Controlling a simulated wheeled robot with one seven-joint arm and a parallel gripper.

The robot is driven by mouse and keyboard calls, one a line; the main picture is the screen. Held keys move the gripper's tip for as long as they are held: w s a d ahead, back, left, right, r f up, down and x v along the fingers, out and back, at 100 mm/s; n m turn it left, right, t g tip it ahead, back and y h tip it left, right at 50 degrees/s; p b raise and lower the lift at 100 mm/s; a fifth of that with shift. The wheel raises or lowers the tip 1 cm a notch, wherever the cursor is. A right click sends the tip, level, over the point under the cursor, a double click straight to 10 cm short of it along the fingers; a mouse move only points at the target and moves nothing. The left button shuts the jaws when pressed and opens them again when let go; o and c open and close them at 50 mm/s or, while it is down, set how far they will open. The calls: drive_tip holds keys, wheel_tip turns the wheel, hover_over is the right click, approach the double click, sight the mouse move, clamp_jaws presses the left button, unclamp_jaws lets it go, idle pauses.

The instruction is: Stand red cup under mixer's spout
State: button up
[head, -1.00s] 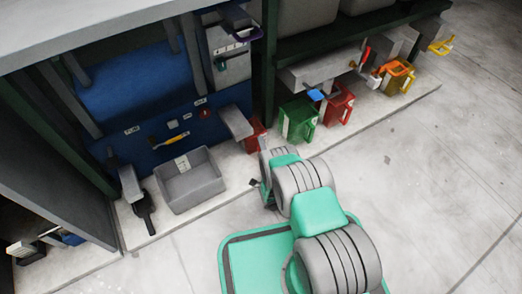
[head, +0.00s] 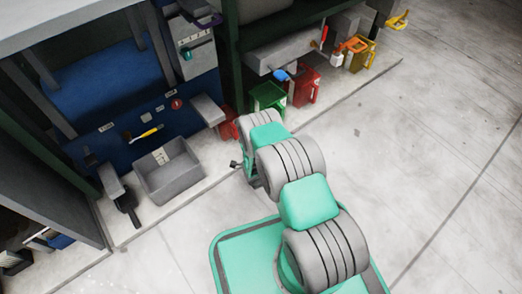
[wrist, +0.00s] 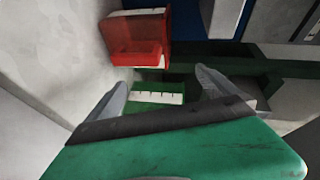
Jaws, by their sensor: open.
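A red cup (head: 304,86) with a handle stands on the floor ledge under a grey unit, right of a green cup (head: 268,98). Another red container (head: 229,124) shows farther left, partly hidden by my arm. In the wrist view a red cup (wrist: 137,36) is at upper left, beyond the fingers. My gripper (wrist: 160,82) is open; a green object with a white marked strip (wrist: 157,93) shows between its fingers, and I cannot tell contact. The grey overhead unit (head: 290,52) has blue and red parts at its front; which part is the mixer's spout is unclear.
A yellow-orange cup (head: 358,58) stands right of the red one. A blue machine (head: 105,85) with a grey bin (head: 170,176) is on the left. A dark green post (head: 232,60) stands between the stations. The floor (head: 430,150) at right is clear.

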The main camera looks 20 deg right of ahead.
drive_tip(key=w+d+r+n+g+h, duration=0.1)
drive_tip(key=w+r+n+g, duration=0.3)
drive_tip(key=r, duration=0.6)
drive_tip(key=s+r+n+g, duration=0.3)
drive_tip(key=s+r, duration=0.2)
drive_tip(key=r, duration=0.9)
drive_tip(key=s+a+r+n+g, duration=0.1)
drive_tip(key=s+r+n+g, duration=0.2)
drive_tip(key=s, duration=1.3)
drive_tip(key=s+a+r+n+g+y, duration=0.1)
drive_tip(key=s+r+n+g, duration=0.3)
drive_tip(key=s, duration=1.2)
wheel_tip(320, 180, up, 4)
drive_tip(key=shift+f+n, duration=0.15)
drive_tip(key=shift+n, duration=0.85)
